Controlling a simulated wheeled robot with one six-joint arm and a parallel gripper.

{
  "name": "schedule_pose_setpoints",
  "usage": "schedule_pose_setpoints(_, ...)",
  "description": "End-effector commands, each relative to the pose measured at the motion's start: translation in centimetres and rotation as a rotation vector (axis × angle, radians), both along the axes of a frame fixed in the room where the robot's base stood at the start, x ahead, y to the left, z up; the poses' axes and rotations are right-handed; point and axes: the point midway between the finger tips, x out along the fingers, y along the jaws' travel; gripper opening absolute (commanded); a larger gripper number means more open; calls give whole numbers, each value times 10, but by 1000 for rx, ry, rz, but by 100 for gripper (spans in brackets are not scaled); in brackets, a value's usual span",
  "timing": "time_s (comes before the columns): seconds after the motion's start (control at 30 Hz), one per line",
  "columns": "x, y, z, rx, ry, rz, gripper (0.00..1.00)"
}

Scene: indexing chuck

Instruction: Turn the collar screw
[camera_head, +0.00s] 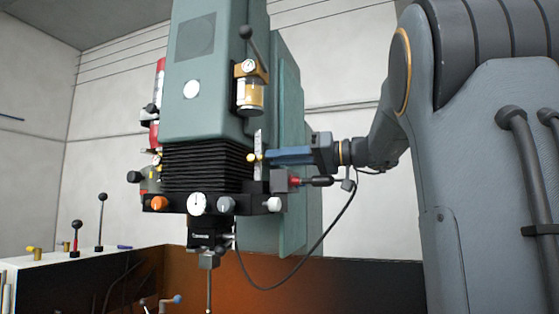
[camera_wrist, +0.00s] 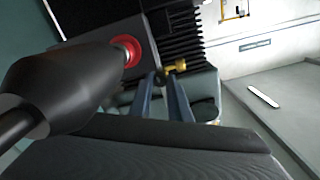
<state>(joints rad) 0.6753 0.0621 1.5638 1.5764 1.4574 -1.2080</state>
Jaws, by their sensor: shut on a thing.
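The collar screw appears as a small yellow brass screw (camera_head: 252,157) on the right side of the machine head, beside a pale upright scale. It also shows in the wrist view (camera_wrist: 177,66), right at the tips of my fingers. My gripper (camera_head: 262,155) reaches in from the right, about level, with its blue fingers shut on the screw. In the wrist view the two narrow blue fingers (camera_wrist: 162,80) meet the brass piece. The gripped part of the screw is hidden between the fingertips.
Just below my gripper, a black cable plug with a red ring (camera_head: 295,182) sticks out; it looms close at left in the wrist view (camera_wrist: 125,52). Its cable hangs in a loop. Black bellows (camera_head: 205,168) are to the left. A brass-topped oiler (camera_head: 250,92) is above.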

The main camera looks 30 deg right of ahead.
Motion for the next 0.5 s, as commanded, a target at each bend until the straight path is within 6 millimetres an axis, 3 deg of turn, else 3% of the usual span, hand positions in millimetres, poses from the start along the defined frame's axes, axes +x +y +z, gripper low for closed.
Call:
schedule_pose_setpoints(0.1, 0, 0, 1, -1, -1, 0, 0)
schedule_pose_setpoints(0.13, 0, 0, 1, -1, -2, 0, 22)
schedule_pose_setpoints(0.2, 0, 0, 1, -1, -2, 0, 34)
schedule_pose_setpoints(0.5, 0, -1, 0, -1, -2, 0, 35)
